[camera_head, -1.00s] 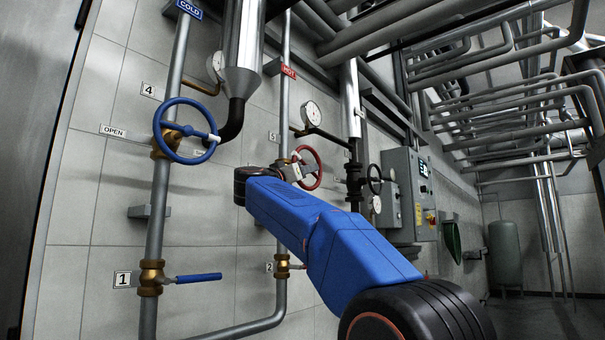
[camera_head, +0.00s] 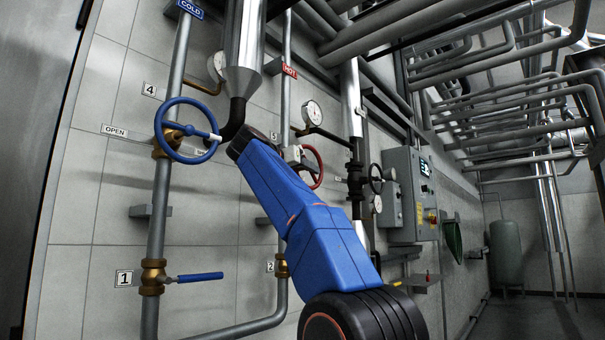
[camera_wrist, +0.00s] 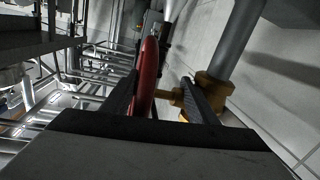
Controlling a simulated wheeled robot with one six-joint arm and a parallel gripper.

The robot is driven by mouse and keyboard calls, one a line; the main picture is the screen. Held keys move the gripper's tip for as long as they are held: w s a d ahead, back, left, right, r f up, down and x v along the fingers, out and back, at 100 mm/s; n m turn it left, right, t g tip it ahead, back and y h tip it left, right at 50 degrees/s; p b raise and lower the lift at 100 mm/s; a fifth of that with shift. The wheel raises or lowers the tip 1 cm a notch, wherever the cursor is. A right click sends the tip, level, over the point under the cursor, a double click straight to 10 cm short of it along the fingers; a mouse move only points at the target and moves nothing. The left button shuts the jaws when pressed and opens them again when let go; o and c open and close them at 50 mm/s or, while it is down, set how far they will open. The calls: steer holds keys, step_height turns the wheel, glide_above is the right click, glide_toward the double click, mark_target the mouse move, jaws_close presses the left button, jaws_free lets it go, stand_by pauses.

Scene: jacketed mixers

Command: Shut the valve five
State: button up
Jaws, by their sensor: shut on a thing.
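The red handwheel (camera_head: 317,166) of valve five sits on the hot pipe beside the "5" label (camera_head: 273,136); my blue arm hides part of it. In the wrist view, the red wheel's rim (camera_wrist: 148,72) stands between the two fingers of my gripper (camera_wrist: 160,88), with a brass stem and body (camera_wrist: 208,90) to its right. My gripper is shut on the rim. How far the valve is turned I cannot tell.
A blue handwheel (camera_head: 187,131) with an "OPEN" plate (camera_head: 115,130) is left of my arm. A blue lever (camera_head: 200,277) is at label 1 below. A gauge (camera_head: 312,113), a dark handwheel (camera_head: 375,178) and a grey control box (camera_head: 408,195) stand to the right.

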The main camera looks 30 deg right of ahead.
stand_by(0.3)
steer(key=o, duration=1.2)
